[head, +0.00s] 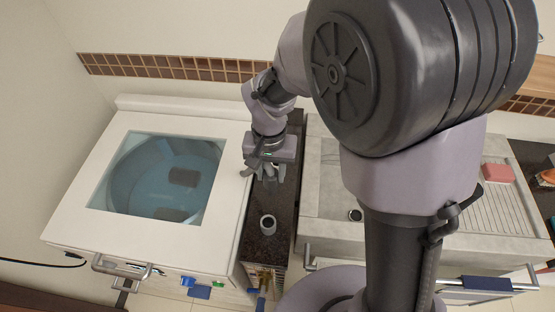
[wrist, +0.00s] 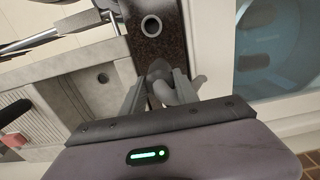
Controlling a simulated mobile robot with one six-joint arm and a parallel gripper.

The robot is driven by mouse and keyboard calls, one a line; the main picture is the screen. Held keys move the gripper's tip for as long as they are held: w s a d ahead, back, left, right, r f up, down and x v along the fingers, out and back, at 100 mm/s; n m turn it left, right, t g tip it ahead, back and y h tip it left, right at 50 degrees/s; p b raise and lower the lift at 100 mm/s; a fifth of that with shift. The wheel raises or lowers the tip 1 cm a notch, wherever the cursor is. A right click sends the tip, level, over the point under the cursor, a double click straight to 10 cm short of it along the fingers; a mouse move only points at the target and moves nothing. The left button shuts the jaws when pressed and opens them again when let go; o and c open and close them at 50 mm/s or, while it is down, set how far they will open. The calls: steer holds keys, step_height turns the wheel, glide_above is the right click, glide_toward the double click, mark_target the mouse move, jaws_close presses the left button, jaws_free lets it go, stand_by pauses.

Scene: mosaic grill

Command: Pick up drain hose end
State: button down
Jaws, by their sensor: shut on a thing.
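The drain hose end is a grey, curved piece, seen in the wrist view (wrist: 182,92) between and beside the fingers of my gripper (wrist: 160,82). In the head view my gripper (head: 266,172) is over the dark narrow counter between the washer and the sink, shut on the grey piece. The piece is partly hidden by the fingers, and its exact shape is hard to make out in the head view.
A grey round pipe opening (head: 267,224) stands on the dark counter (head: 273,203), nearer than the gripper. A white washer (head: 232,190) with a glass lid is at left. A grey sink (head: 325,235) with a drain hole is at right. A tiled wall strip (head: 165,66) runs behind.

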steer(key=s+a+b, duration=0.1)
steer(key=s, duration=0.6)
steer(key=shift+s+a+b, duration=0.15)
steer(key=shift+a+b, duration=0.05)
steer(key=shift+b, duration=0.15)
